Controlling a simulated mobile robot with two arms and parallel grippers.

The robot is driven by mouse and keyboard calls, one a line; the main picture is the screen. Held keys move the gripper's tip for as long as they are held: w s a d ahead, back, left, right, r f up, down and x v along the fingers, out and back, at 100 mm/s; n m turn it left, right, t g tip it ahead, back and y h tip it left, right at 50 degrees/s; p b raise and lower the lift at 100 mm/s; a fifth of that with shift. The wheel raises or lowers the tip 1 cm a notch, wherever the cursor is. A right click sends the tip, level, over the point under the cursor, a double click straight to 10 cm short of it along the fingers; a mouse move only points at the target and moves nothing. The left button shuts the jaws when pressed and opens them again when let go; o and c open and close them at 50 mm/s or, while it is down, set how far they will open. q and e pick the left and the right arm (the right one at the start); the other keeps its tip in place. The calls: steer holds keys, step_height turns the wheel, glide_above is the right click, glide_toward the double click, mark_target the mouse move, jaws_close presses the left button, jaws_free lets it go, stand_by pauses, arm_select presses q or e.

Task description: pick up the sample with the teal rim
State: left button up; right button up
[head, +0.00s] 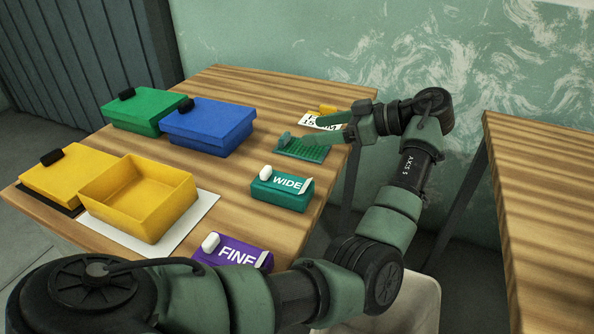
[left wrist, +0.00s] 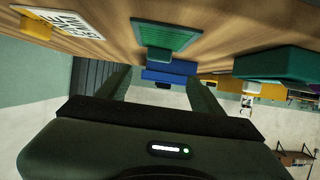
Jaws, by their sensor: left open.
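The sample with the teal rim (head: 312,154), a flat green mesh panel, lies on the wooden table (head: 240,112) near its right edge. In the left wrist view the sample (left wrist: 168,38) shows ahead of the fingers, with a raised tab at its near end. My left gripper (head: 308,130) is open and empty, its fingers pointing left over the sample and hiding part of it. In the left wrist view the two spread fingers (left wrist: 160,84) have nothing between them. I cannot tell how high the fingers are above the sample. My right gripper is out of view.
A printed card (head: 322,121) and a small yellow block (head: 328,109) lie behind the sample. In front are a teal WIDE box (head: 280,194) and a purple FINE box (head: 228,256). Blue (head: 207,125), green (head: 143,108) and yellow lidded boxes (head: 65,182) and an open yellow box (head: 150,215) stand left.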

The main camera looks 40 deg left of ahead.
mark_target(288, 136)
arm_select(q)
steer(key=shift+a+f, duration=0.2)
steer(key=shift+f, duration=0.5)
steer(key=x, duration=0.7)
steer(key=shift+a+r, duration=0.15)
steer(key=shift+a, duration=0.2)
steer(key=c, duration=1.4)
